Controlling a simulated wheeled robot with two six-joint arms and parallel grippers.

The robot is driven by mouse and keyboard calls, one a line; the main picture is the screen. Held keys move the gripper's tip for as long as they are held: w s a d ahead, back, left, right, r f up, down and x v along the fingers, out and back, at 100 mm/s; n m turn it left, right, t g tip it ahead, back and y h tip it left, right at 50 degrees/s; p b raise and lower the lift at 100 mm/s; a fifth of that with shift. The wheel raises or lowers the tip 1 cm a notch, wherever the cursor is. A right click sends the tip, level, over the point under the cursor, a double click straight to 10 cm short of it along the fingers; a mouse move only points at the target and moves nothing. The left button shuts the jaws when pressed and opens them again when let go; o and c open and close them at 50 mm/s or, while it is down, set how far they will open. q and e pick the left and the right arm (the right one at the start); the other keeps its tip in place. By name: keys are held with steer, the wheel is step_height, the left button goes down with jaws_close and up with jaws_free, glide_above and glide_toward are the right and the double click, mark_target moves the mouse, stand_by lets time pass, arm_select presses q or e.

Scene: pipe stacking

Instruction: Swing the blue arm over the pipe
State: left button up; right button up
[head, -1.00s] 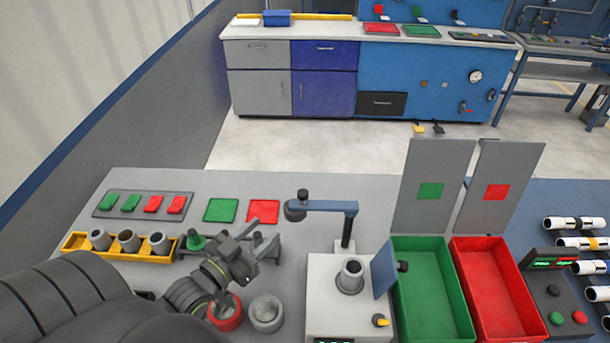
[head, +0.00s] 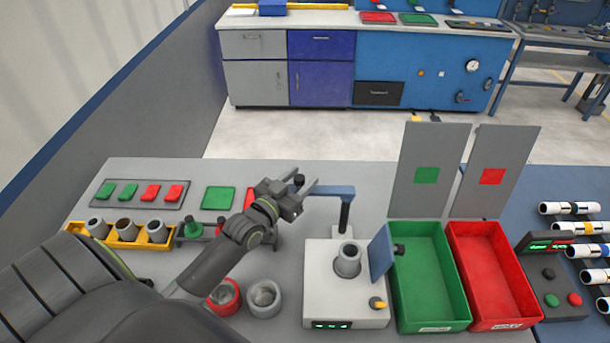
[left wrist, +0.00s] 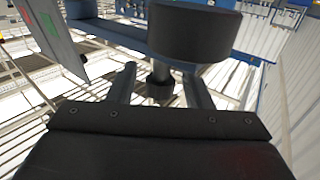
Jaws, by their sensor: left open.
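The blue arm (head: 330,190) sits on a dark post at the back of the white station (head: 322,270) and points left. The grey pipe (head: 347,262) stands upright on the station, in front of the post. My left gripper (head: 295,188) is open at the arm's free end and partly hides it. In the left wrist view the blue arm (left wrist: 115,36) ends in a dark round head (left wrist: 194,34). The open fingers of my left gripper (left wrist: 160,88) are on either side of a dark stem under that head; contact is unclear. My right gripper is not in view.
A blue-grey plate (head: 381,262) tilts beside the pipe. A green bin (head: 432,325) and a red bin (head: 500,323) stand to the right. A red ring cup (head: 224,298) and a grey cup (head: 263,298) stand left of the station. A yellow rack (head: 105,240) holds several pipes.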

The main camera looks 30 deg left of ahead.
arm_select(q)
steer(key=shift+w+d, duration=0.1)
steer(key=shift+w, duration=1)
jaws_close()
